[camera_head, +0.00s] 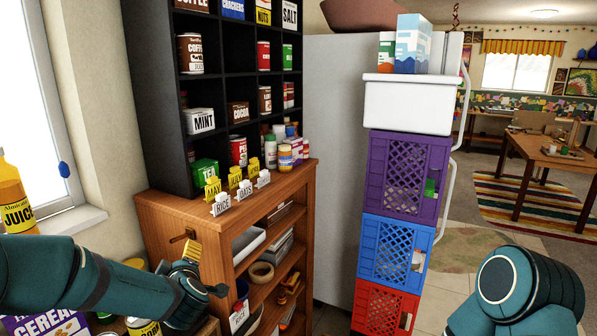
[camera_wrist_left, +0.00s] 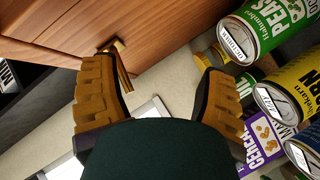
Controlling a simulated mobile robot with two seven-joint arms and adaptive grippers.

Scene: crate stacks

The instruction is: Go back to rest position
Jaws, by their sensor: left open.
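My left gripper (camera_head: 192,252) is in the lower left of the head view, beside the wooden cabinet (camera_head: 165,220) and close to a brass hook (camera_head: 183,235) on its side. In the left wrist view my left gripper (camera_wrist_left: 152,85) shows two yellow ridged fingers spread apart with nothing between them. The brass hook (camera_wrist_left: 120,55) appears near the left finger there; I cannot tell whether they touch. My right arm (camera_head: 530,290) shows at the lower right of the head view, but its gripper is out of view.
A stack of purple (camera_head: 375,170), blue (camera_head: 368,250) and red (camera_head: 365,310) crates, topped by a white bin (camera_head: 408,105), stands at center right. A juice bottle (camera_head: 12,195) stands far left.

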